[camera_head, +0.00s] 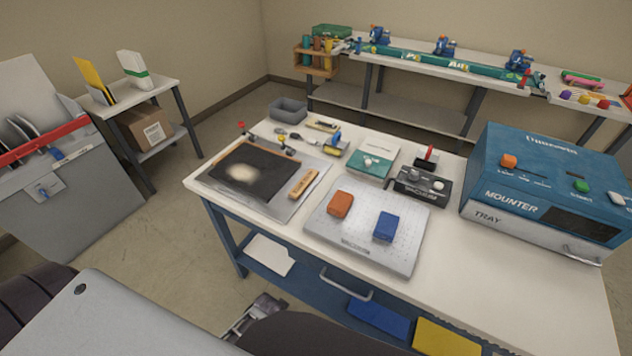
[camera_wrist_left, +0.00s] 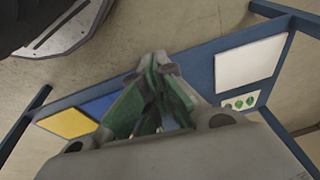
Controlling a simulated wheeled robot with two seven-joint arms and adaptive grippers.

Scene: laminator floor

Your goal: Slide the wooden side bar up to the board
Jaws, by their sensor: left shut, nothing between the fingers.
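The wooden side bar (camera_head: 303,184) lies on a grey base plate (camera_head: 285,209), at the right side of a dark board (camera_head: 247,171) with a pale blurred patch. A narrow gap seems to separate bar and board. My left gripper (camera_head: 262,308) is low at the bottom of the head view, in front of the table and well away from the bar. In the left wrist view its green-padded fingers (camera_wrist_left: 158,66) meet at the tips, shut and empty. My right gripper is not in view.
Right of the bar, a perforated plate (camera_head: 351,250) holds an orange block (camera_head: 340,204) and a blue block (camera_head: 386,226). A black switch box (camera_head: 421,187) and a blue mounter (camera_head: 545,190) stand farther right. The table's front right is clear. A handle (camera_head: 345,286) juts from the front.

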